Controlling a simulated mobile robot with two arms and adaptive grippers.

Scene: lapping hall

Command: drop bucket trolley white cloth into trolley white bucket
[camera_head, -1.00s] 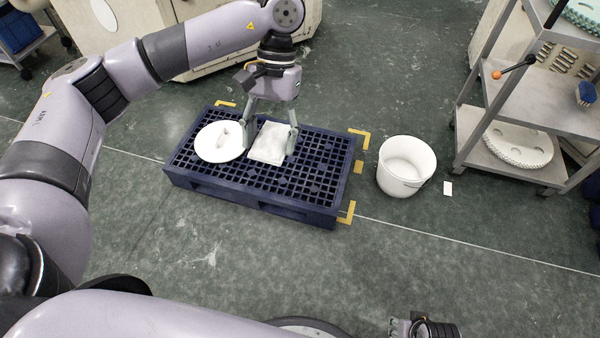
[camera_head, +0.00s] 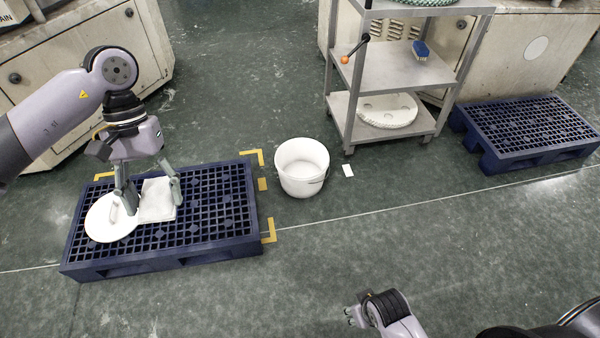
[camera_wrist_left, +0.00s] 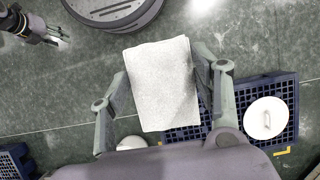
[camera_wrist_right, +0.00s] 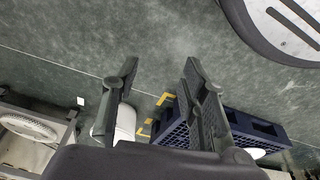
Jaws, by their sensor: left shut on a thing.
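The white cloth (camera_head: 158,200) is a flat rectangle between the fingers of my left gripper (camera_head: 149,194), which is shut on it. In the head view it overlaps the pallet and the right edge of the white lid. The left wrist view shows the cloth (camera_wrist_left: 163,85) between both fingers, clear of the pallet. The white bucket (camera_head: 302,168) stands open on the floor, right of the pallet; its visible inside looks empty. My right gripper (camera_head: 352,316) is low in the head view; its fingers (camera_wrist_right: 155,88) are apart with nothing between them.
The blue pallet (camera_head: 210,228) carries the round white lid (camera_head: 107,222) with a handle. A grey shelf trolley (camera_head: 400,72) stands behind the bucket, a second blue pallet (camera_head: 530,130) at the right. The front floor is clear.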

